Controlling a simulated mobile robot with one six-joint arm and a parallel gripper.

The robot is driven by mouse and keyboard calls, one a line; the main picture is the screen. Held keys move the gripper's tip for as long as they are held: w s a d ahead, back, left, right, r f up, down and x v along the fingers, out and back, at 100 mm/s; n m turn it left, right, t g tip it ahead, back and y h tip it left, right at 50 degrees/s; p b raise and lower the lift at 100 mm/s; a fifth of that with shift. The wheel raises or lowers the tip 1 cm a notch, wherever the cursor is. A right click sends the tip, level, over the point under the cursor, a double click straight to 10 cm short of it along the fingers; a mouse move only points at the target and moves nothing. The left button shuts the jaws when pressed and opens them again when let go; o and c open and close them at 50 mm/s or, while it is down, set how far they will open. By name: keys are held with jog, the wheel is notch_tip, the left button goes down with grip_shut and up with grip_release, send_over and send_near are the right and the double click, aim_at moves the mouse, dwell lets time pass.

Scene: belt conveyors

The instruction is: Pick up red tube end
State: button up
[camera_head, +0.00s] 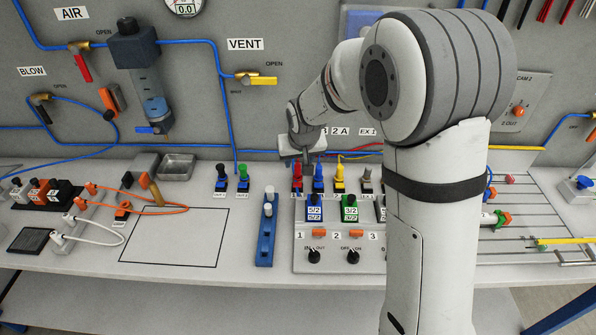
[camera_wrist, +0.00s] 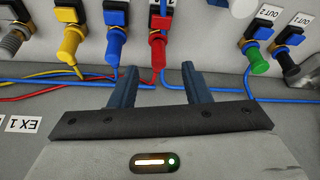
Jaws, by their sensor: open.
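In the head view my gripper (camera_head: 305,160) is at the back of the row, close to the red tube end. I cannot tell the exact distance between them.
A blue tube end (camera_wrist: 115,45) and a yellow tube end (camera_wrist: 71,42) stand beside the red one. A green tube end (camera_wrist: 258,62) is on the other side. Blue, red and yellow tubes cross behind. A blue rack (camera_head: 266,240) stands left of the valve panel.

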aim_at(298, 166)
jog(key=shift+w+p+x, duration=0.15)
jog(key=shift+p+x, duration=0.2)
jog(key=shift+x, duration=1.1)
jog(key=shift+w+p+x, duration=0.15)
jog(key=shift+p+x, duration=0.2)
jog(key=shift+x, duration=1.15)
jog(key=shift+r, duration=0.1)
jog(key=shift+c, duration=0.4)
grip_shut()
